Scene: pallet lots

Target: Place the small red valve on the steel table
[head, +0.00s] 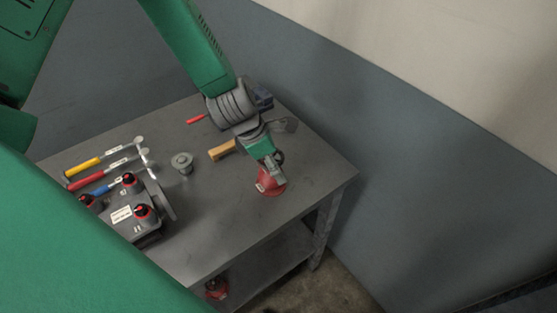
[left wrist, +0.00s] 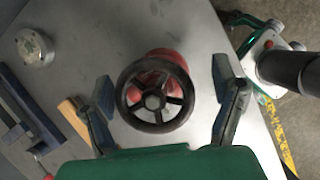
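A red valve (head: 271,187) stands on the steel table (head: 235,215) near its right front corner. In the left wrist view its black spoked handwheel (left wrist: 153,102) faces the camera, with the red body (left wrist: 170,57) partly hidden behind it. My left gripper (head: 272,167) is over the valve. In the left wrist view the left gripper (left wrist: 162,80) is open, its fingers on either side of the wheel with gaps showing. Another red part (head: 216,287) sits below on the lower shelf, partly hidden by the tabletop. My right gripper is not in view.
On the table are a wooden-handled tool (head: 222,150), a round metal flange (head: 182,162), several hammers (head: 95,162) and a grey box with red-ringed knobs (head: 140,220). A blue vise-like tool (left wrist: 30,110) lies left in the wrist view. The front middle is clear. A wall (head: 420,150) stands behind.

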